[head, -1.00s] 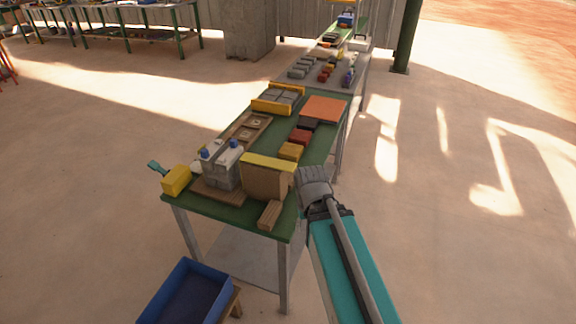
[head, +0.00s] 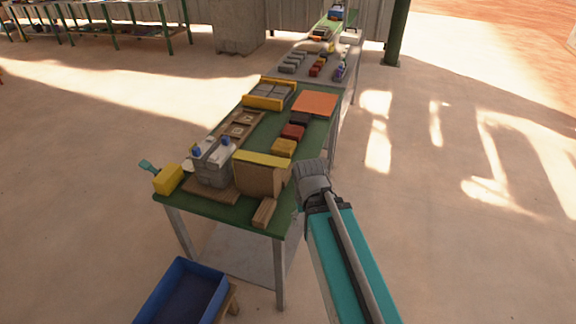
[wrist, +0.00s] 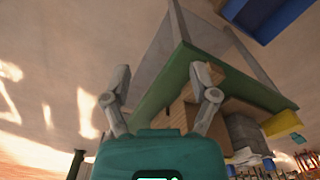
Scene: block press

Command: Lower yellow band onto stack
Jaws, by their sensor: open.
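A yellow band (head: 262,159) lies along the top of an upright brown block (head: 258,178) near the front of the green table (head: 215,206). From here I cannot tell whether the band is fixed to the block. My gripper (head: 311,172) is at the table's right edge, to the right of the brown block and apart from it. In the wrist view my gripper (wrist: 162,84) has its two fingers spread, with nothing held between them. That view shows the table edge and brown wooden pieces beyond the fingers. Which pieces form the stack is unclear.
A grey press-like block with blue knobs (head: 212,162) stands left of the brown block. A small wooden piece (head: 264,212) lies in front. Yellow, red and dark blocks line the table's right side. A blue crate (head: 182,292) stands low in front.

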